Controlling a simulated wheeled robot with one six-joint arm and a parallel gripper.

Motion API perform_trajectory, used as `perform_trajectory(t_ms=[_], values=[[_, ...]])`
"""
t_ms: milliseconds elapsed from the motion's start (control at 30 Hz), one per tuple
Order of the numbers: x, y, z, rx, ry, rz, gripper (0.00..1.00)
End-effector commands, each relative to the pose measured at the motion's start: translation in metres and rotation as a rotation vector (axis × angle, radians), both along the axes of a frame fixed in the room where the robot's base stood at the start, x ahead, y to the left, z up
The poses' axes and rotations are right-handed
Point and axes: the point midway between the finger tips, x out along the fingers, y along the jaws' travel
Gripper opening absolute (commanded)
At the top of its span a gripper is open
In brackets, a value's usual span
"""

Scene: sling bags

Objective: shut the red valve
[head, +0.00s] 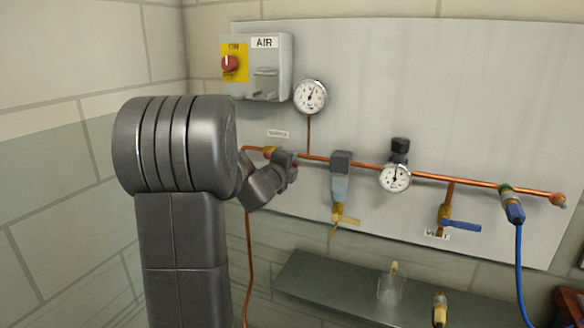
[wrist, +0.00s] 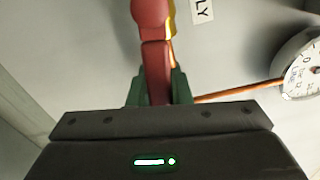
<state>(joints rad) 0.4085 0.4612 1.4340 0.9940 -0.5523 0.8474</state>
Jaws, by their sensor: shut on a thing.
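The red valve's handle (wrist: 154,68) runs up the middle of the wrist view, and its lower part lies between the green fingertips of my gripper (wrist: 155,88). My gripper is shut on this handle. A bit of yellow valve body (wrist: 171,22) shows beside the handle's upper end. In the head view my gripper (head: 293,165) is at the left end of the copper pipe, and it hides most of the valve. A small red and yellow part of the valve (head: 268,151) shows just left of it.
A copper pipe (head: 430,177) crosses the wall panel (head: 450,90). Along it are a gauge (head: 311,97), a filter (head: 340,185), a regulator gauge (head: 395,178) and a blue-handled valve (head: 460,226). An AIR switch box (head: 270,80) hangs above. A shelf (head: 330,290) is below.

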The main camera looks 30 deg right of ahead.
Motion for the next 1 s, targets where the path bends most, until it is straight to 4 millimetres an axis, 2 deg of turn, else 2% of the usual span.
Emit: perform_trajectory(t_ms=[33, 200, 1000], values=[[0.000, 0.000, -0.011, 0.025, -0.034, -0.001, 0.00], [0.003, 0.002, -0.021, 0.128, -0.153, 0.000, 0.00], [0.030, 0.026, -0.055, 0.623, -0.729, 0.001, 0.00]])
